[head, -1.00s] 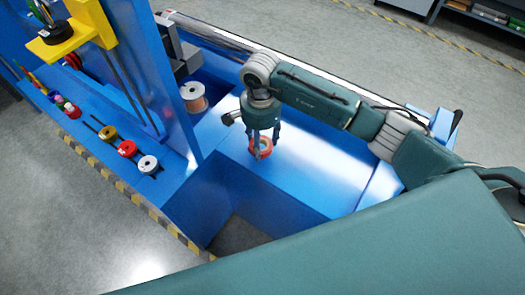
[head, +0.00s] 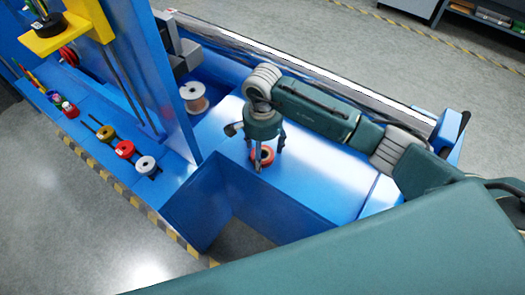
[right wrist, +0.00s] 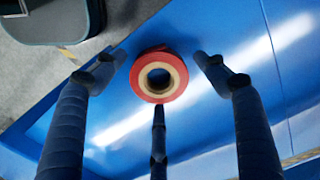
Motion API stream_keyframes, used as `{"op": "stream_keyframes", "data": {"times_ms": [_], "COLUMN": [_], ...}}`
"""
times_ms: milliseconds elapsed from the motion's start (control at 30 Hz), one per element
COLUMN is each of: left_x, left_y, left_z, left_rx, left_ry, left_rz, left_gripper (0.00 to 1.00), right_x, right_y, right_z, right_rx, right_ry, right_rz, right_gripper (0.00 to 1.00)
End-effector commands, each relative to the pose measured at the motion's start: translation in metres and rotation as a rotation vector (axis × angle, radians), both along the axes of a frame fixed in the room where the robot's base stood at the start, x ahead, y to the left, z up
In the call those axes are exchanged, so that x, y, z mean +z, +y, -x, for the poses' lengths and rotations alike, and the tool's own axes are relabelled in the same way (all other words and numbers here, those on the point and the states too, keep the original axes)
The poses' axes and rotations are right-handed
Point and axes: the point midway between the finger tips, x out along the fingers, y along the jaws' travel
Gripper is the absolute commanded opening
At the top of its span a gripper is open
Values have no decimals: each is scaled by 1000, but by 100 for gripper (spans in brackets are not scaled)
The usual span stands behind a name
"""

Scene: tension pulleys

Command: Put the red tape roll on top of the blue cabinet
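The red tape roll (head: 262,154) lies flat on the bright blue cabinet top (head: 318,178), below my right gripper. In the right wrist view the red roll (right wrist: 158,76) shows its tan core and dark hole. My right gripper (head: 264,158) points down over the roll. Its three fingers (right wrist: 159,78) are spread around it, with gaps at the left and right fingers. The lower finger's tip is close to the roll's edge; I cannot tell if it touches. My left gripper is not in view.
A tall blue panel (head: 160,75) rises further left. Several small spools, including a yellow one (head: 106,133), line the left ledge. The cabinet top right of the roll is clear.

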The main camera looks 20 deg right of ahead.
Motion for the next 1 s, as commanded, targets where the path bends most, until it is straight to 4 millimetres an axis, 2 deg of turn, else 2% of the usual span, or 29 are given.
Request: {"op": "stream_keyframes", "data": {"times_ms": [233, 700, 833, 1000], "left_x": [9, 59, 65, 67], "left_y": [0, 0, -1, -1], "left_z": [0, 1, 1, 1], "left_rx": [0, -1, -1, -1], "left_ry": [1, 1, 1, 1], "left_rz": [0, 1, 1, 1], "left_gripper": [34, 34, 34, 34], "right_x": [9, 104, 118, 124], "right_y": [0, 0, 0, 0], "right_z": [0, -1, 0, 0], "right_rx": [0, 1, 1, 1], "right_ry": [0, -1, -1, 1], "right_rz": [0, 0, 1, 1], "right_gripper": [72, 72, 72, 72]}}
